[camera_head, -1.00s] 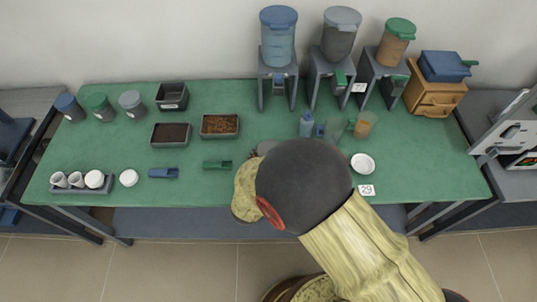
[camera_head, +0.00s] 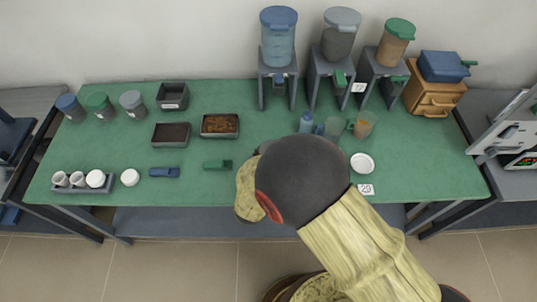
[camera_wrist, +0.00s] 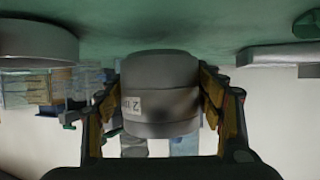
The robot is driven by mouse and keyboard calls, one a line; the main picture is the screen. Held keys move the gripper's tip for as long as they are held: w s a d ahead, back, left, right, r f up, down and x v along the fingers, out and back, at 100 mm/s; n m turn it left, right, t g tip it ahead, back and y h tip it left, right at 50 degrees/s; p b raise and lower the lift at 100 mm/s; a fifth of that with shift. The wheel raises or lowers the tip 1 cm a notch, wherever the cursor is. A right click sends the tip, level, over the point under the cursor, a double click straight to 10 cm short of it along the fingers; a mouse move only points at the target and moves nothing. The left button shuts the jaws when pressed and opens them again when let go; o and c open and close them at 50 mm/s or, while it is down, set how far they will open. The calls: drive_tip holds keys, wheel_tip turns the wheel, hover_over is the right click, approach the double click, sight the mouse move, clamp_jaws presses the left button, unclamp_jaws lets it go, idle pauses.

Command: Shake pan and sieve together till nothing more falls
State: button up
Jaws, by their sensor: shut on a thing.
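My gripper (camera_wrist: 162,108) is shut on a grey, round stacked vessel (camera_wrist: 160,72) in the wrist view, with a finger on each side. A seam runs around the vessel and a small white label with printing is on its side. I take it to be the pan and sieve together, but I cannot see inside it. In the head view my dark wrist and arm cover the gripper and nearly all of the vessel, above the front middle of the green table (camera_head: 290,190). Whether anything falls from the sieve is hidden.
Green (camera_head: 217,165) and blue (camera_head: 164,172) scoops and filled trays (camera_head: 220,125) lie left. Dispensers (camera_head: 278,45) stand at the back.

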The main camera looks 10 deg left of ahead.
drive_tip(key=shift+a+r, duration=0.1)
drive_tip(key=shift+r, duration=0.1)
drive_tip(key=shift+a+r+p, duration=0.3)
drive_tip(key=shift+r+p, duration=0.6)
drive_tip(key=shift+r, duration=0.05)
drive_tip(key=shift+a+r+p, duration=0.3)
drive_tip(key=shift+r+p, duration=0.6)
drive_tip(key=shift+r, duration=0.05)
